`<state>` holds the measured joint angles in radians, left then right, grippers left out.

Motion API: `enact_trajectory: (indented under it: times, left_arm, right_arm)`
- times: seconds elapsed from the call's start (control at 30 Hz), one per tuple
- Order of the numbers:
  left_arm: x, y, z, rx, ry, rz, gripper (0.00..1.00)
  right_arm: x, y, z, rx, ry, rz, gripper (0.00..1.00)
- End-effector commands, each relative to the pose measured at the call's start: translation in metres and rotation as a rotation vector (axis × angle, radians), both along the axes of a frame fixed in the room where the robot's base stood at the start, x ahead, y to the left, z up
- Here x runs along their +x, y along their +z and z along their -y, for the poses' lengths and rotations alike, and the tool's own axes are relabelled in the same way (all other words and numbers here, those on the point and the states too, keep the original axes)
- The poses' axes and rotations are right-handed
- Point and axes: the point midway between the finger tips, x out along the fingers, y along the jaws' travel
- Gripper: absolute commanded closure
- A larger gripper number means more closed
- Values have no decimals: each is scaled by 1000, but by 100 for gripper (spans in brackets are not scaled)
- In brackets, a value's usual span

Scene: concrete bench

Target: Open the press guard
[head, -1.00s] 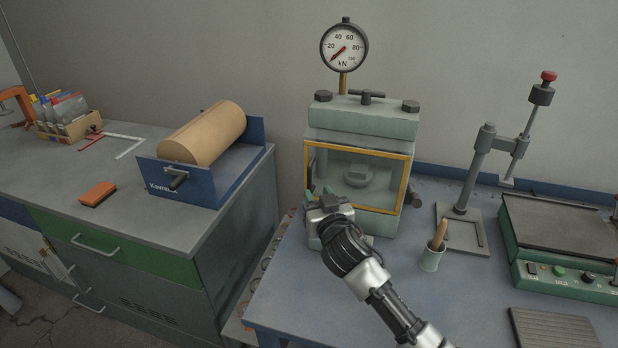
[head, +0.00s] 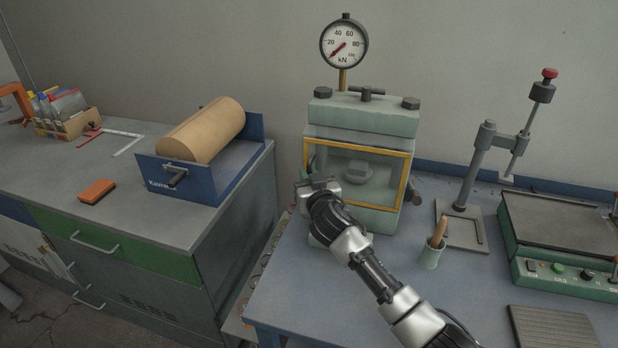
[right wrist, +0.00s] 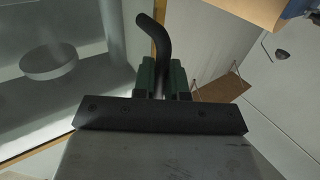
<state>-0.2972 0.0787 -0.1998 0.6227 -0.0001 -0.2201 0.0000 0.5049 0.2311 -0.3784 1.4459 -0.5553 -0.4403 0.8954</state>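The press (head: 365,117) stands on the blue bench, with a force gauge on top. Its guard is a clear panel in a yellow frame (head: 409,180), closed across the front. A dark bent handle (head: 311,163) sits at the guard's left edge; it also shows in the right wrist view (right wrist: 156,42). My right gripper (head: 305,182) is at this handle, in front of the guard's left side. In the right wrist view its green fingers (right wrist: 161,78) lie close on both sides of the handle, shut on it. My left gripper is not in view.
A cup with a wooden-handled tool (head: 432,256) stands right of the press. A small stand (head: 463,208) and a green hot plate device (head: 560,240) are farther right. A paper-roll holder (head: 205,165) is on the left cabinet, across a gap.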

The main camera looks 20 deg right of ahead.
Motion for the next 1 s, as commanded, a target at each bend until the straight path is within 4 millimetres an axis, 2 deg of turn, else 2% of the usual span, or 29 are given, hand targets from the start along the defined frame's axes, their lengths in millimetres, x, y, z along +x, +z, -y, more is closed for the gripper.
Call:
enact_trajectory:
  times: [0.37,0.57,0.77,1.0]
  left_arm:
    - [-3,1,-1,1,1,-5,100]
    - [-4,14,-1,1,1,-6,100]
    - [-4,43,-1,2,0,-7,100]
    - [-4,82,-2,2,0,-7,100]
  right_arm:
    - [-1,0,0,0,5,-1,100]
    - [-12,3,-4,-1,51,-2,100]
    - [-39,5,-12,-2,171,-5,100]
    - [-87,6,-18,-6,385,-7,100]
